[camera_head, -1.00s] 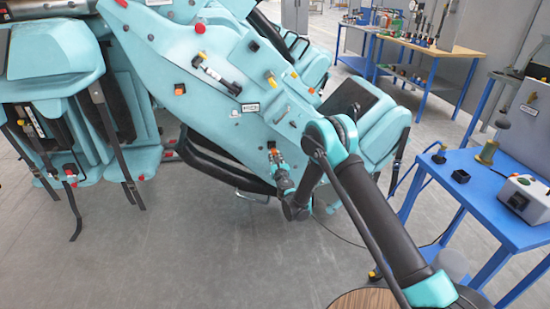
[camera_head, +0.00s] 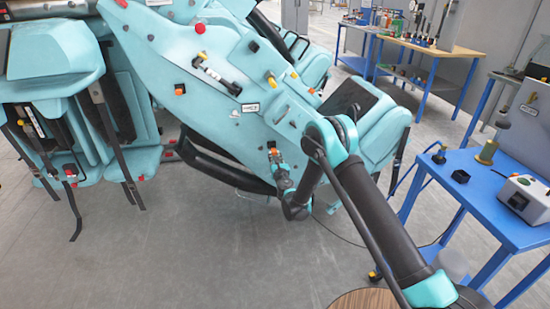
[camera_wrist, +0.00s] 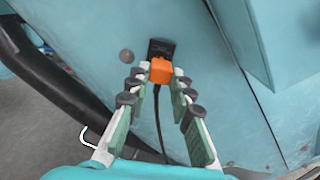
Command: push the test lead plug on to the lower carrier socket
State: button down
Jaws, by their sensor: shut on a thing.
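The test lead plug (camera_wrist: 161,72) is an orange block with a black cable hanging from it between my fingers. My gripper (camera_wrist: 159,80) is shut on it, one dark-tipped finger on each side. The black lower carrier socket (camera_wrist: 160,47) sits on the teal panel, just beyond the plug in the wrist view. The plug's far end meets or overlaps the socket's lower edge; I cannot tell how deep it sits. In the head view, my gripper (camera_head: 275,160) is at the lower part of the teal carrier, with the small orange plug (camera_head: 272,151) at its tip.
The large teal coaster carrier (camera_head: 240,90) fills the upper left and middle. A black bar (camera_wrist: 50,85) runs beside my gripper at the left. A blue table (camera_head: 480,195) with a white box (camera_head: 525,195) stands at the right. Grey floor (camera_head: 180,250) is open in front.

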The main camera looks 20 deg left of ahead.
jog(key=shift+x, duration=1.1)
dwell(0.3)
jog(key=c, duration=1.3)
grip_release()
jog(key=shift+o, duration=0.2)
